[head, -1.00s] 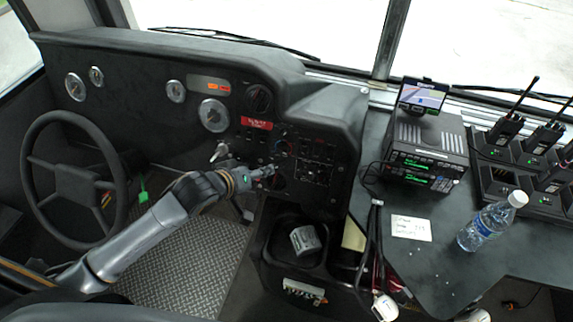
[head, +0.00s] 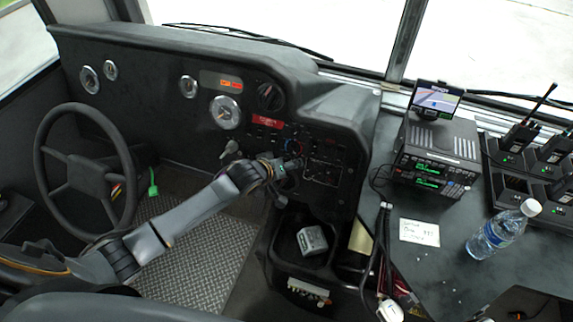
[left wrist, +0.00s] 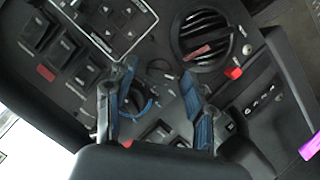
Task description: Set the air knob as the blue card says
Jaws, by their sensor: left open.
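A small round knob with a blue and red ring (head: 292,146) sits on the dark dash panel. I take it to be the air knob. My left gripper (head: 296,164) is open at the panel, just below this knob in the head view. In the left wrist view, the two blue-padded fingers (left wrist: 160,75) stand apart, with a dark knob with a blue arc (left wrist: 138,98) between them, closer to the left finger. I cannot tell whether a finger touches it. The knob's setting is too small to read. I see no card that is clearly blue. My right gripper is not in view.
A round vent (left wrist: 207,40) and a red button (left wrist: 234,73) lie close to the fingers, with rocker switches (left wrist: 62,50) around them. The steering wheel (head: 43,165) is at left. A white note card (head: 419,232) and a bottle (head: 501,228) are on the side desk.

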